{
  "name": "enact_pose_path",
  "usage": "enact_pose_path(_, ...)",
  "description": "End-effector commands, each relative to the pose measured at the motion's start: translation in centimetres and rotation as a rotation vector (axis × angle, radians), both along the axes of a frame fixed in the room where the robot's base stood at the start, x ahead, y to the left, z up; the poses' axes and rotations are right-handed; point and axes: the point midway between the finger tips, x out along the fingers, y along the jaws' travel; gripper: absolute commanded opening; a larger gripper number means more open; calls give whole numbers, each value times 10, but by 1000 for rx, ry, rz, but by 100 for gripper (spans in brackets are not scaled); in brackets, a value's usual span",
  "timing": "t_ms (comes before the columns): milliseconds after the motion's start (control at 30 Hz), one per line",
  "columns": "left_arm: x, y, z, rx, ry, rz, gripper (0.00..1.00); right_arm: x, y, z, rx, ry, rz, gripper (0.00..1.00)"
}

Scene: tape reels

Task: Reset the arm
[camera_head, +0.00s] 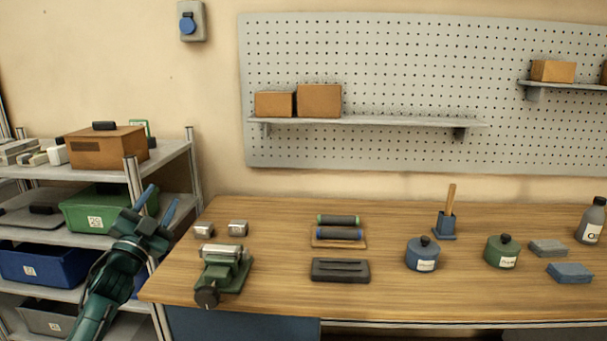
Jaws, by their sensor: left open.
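My left arm comes in from the lower left in the head view. Its left gripper (158,204) is raised in front of the shelf rack, left of the workbench's left edge. Its two blue fingers point up and stand apart, with nothing between them. My right gripper does not show. No tape reel can be made out for sure; two rollers with green and blue ends (338,227) lie on a small wooden board on the bench.
The wooden workbench (400,290) holds a green vise (222,275), a dark slotted block (340,270), a blue pot (422,255), a green pot (502,252) and a bottle (591,222). The rack (170,152) holds bins close behind my left gripper. The bench front is mostly clear.

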Motion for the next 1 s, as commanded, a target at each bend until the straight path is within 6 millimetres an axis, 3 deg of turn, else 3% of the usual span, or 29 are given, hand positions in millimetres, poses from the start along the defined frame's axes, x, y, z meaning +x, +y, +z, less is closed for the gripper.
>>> enact_pose_path(133,15,32,-37,-223,220,102,44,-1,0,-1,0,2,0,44)
enact_pose_path(333,18,48,-93,-452,502,175,44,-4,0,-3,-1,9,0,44)
enact_pose_path(567,-32,3,-185,-446,638,129,44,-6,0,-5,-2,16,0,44)
enact_pose_path(767,-108,-46,-270,-461,783,75,44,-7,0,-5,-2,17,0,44)
enact_pose_path(900,-188,-86,-326,-497,910,34,44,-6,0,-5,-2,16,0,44)
enact_pose_path(1000,-252,-112,-355,-535,1001,11,44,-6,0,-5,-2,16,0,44)
